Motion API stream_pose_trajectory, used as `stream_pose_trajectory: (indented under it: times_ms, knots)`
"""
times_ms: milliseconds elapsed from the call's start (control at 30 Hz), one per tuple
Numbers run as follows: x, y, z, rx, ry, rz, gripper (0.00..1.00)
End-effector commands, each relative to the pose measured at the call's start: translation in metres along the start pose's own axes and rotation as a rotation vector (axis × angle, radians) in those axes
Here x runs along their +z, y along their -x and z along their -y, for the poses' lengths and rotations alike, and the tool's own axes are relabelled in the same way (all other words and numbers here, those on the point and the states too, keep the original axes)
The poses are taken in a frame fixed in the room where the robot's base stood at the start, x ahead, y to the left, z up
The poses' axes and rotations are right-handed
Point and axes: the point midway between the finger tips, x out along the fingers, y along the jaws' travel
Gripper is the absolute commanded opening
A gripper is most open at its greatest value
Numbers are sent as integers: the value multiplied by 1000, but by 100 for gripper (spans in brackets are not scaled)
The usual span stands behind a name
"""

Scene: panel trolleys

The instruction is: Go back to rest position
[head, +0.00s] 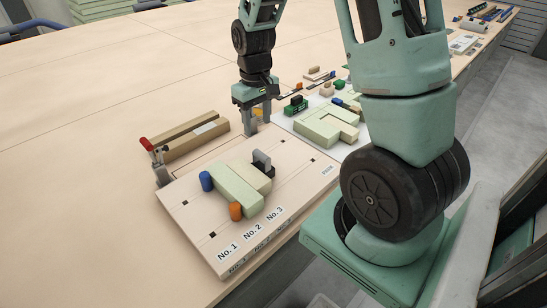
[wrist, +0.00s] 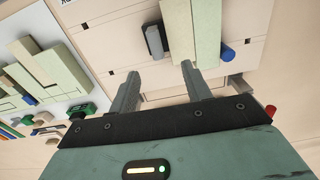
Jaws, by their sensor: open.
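My gripper (head: 257,117) points down above the back edge of a wooden board (head: 190,216) marked No. 1, No. 2 and No. 3. Its two fingers also show in the wrist view (wrist: 161,92), apart with nothing between them. On the board lie pale green blocks (head: 235,190), a blue cylinder (head: 206,181), an orange cylinder (head: 236,211) and a grey upright piece (head: 261,161). In the wrist view the grey piece (wrist: 155,41) and the blue cylinder (wrist: 228,53) lie just beyond the fingertips, not touching them.
A red-handled clamp (head: 154,152) and a brown bar (head: 190,137) stand at the board's back left. A white panel (head: 352,146) with green blocks (head: 320,127) lies to the right. Tools (head: 490,13) lie at the far right. The table's left part is clear.

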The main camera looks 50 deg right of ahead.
Motion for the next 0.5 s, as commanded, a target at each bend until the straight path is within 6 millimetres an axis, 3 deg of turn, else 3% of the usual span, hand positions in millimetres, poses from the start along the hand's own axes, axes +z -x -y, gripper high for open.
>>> stream_pose_trajectory:
  times_ms: [200, 500]
  knots:
    - [0, 31, 1, 0, 1, -2, 48]
    - [0, 40, 1, 0, 2, 1, 48]
